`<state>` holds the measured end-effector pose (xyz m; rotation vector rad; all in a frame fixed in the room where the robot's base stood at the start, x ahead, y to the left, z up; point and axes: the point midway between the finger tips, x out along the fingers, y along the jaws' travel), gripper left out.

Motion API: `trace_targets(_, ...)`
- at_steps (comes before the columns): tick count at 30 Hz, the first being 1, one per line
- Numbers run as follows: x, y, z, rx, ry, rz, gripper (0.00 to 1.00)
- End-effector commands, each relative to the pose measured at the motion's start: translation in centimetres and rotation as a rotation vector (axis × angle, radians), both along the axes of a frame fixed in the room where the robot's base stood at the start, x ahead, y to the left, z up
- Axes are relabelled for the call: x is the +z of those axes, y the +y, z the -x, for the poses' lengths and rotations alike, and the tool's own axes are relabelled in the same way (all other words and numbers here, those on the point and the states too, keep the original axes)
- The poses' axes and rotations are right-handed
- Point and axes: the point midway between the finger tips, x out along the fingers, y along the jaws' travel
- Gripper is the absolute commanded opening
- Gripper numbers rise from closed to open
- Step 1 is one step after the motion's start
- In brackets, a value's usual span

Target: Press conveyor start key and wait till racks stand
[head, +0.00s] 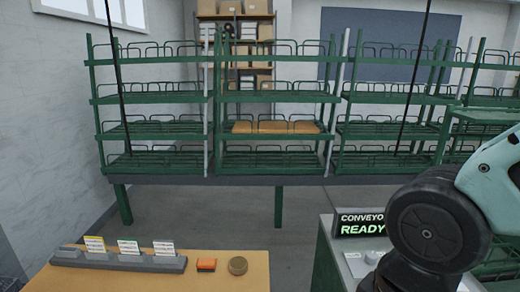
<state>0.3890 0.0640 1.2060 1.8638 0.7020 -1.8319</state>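The conveyor control box stands at the lower right, with a pale top (345,262) and a green side. Several green wire racks (160,95) stand upright in a row on a dark grey beam (200,181). One still frame does not show whether they move. My arm covers the right side; my gripper is not in view.
A wooden table (215,277) at the lower left holds a grey card holder (118,261), an orange block (206,264) and a round brass-coloured piece (238,265). Orange items (275,127) lie on one rack shelf. Thin dark vertical lines hang before the racks. Grey floor lies between.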

Motion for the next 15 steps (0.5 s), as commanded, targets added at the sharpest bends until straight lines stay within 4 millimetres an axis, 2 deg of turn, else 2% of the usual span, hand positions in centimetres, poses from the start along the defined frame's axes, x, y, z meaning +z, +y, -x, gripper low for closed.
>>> trace_targets(9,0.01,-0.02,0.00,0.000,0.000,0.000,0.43)
trace_targets(10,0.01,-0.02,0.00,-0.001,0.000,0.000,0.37)
trace_targets(14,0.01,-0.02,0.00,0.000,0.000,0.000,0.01)
trace_targets(15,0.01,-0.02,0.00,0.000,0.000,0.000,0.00)
